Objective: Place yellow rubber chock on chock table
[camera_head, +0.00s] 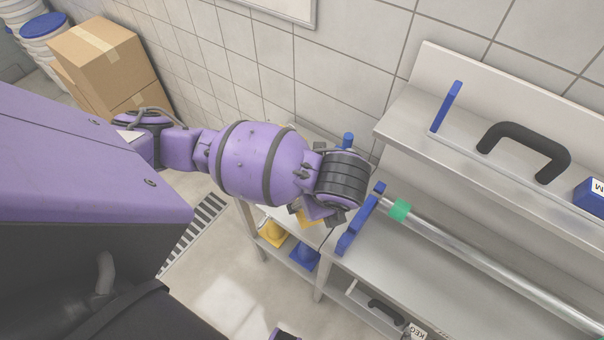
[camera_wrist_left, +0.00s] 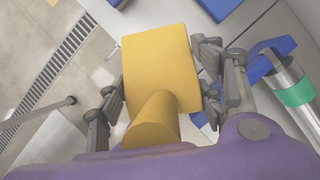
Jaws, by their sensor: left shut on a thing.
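The yellow rubber chock (camera_wrist_left: 160,70) is a yellow block with a round stem, held between the fingers of my left gripper (camera_wrist_left: 165,97) in the left wrist view. In the head view my left gripper (camera_head: 325,212) hangs over a small steel table (camera_head: 252,210), and only a yellow edge of the chock (camera_head: 303,218) shows below it. My arm and gripper hide much of that tabletop. I cannot tell whether the chock touches the table. My right gripper is not in view.
A yellow piece (camera_head: 272,233) and a blue piece (camera_head: 305,256) sit on the lower shelf. At right, a steel bench (camera_head: 415,270) bears a blue bracket (camera_head: 360,222) and a long metal tube (camera_head: 480,250). Cardboard boxes (camera_head: 100,60) stand at back left.

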